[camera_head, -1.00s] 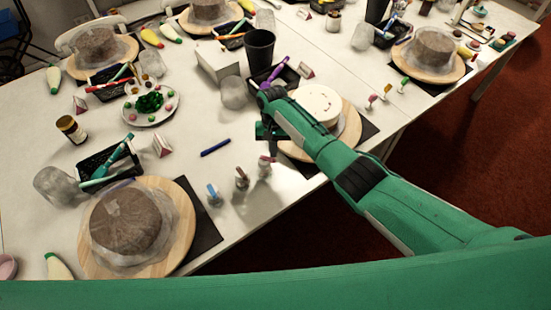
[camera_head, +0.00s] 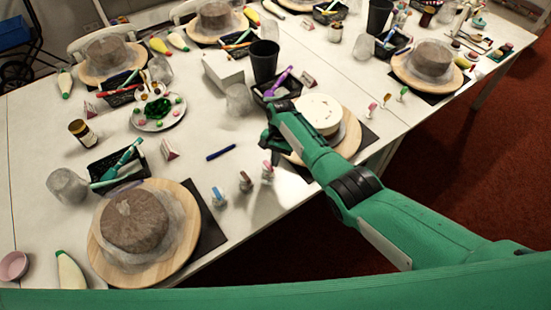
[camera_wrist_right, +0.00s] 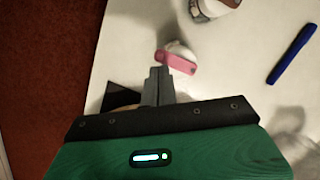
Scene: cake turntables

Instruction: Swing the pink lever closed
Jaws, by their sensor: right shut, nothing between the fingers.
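The pink lever (camera_wrist_right: 177,62) sits on a small pale rounded piece in the right wrist view and sticks out to one side. In the head view the pink lever (camera_head: 267,166) tops the rightmost of three small pieces near the table's front edge. My right gripper (camera_wrist_right: 158,72) is shut and empty, its fingertips just short of the lever; I cannot tell whether they touch. In the head view my right gripper (camera_head: 266,137) is partly hidden by its own arm, above the table behind the lever. My left gripper is not in view.
A blue lever piece (camera_head: 218,196) and a brown one (camera_head: 245,181) stand left of the pink one. A blue pen (camera_head: 221,153) lies behind them. A white cake (camera_head: 319,110) stands right of my gripper, and a brown cake (camera_head: 135,220) on a round board is at front left.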

